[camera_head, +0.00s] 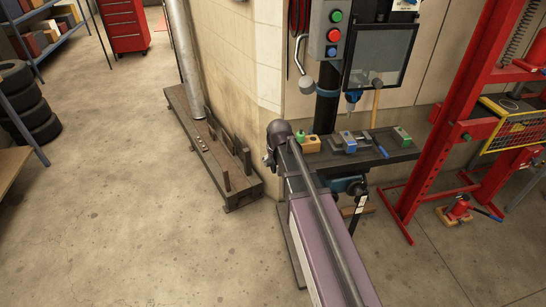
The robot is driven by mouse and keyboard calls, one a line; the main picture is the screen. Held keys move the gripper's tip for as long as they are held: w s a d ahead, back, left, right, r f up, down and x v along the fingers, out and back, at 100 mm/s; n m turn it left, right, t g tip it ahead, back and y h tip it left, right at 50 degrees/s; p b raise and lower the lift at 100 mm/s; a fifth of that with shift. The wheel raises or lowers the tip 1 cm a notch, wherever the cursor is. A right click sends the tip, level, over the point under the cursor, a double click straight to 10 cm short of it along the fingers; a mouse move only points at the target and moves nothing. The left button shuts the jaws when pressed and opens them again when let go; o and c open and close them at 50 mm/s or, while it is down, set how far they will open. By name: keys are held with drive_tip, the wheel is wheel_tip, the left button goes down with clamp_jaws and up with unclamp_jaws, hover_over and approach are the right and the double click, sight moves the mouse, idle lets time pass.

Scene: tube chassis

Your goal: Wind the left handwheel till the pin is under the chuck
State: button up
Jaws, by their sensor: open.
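A drill press stands against the wall right of centre, with its chuck (352,98) pointing down over a dark work table (330,156). A blue and grey vise-like fixture (347,142) sits on the table below and slightly left of the chuck. I cannot make out the pin. I cannot clearly pick out the left handwheel; my dark arm link (325,220) crosses in front of the table's left part and may hide it. A dark, wheel-like part (358,188) shows under the table. My gripper does not show clearly; my arm blocks the view beyond its dark joint.
A control box (328,30) and a clear guard (380,55) hang above the table. A red press frame (430,150) stands to the right. A low dark bench (205,145) with a grey pipe (187,60) stands left. The left floor is open.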

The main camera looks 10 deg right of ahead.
drive_tip(key=s+f+g+b, duration=0.3)
drive_tip(key=s+f+b, duration=1.3)
drive_tip(key=s+f, duration=0.1)
drive_tip(key=shift+f+g, duration=0.3)
idle(0.3)
drive_tip(key=c, duration=0.4)
drive_tip(key=shift+o, duration=0.2)
drive_tip(key=shift+d, duration=0.15)
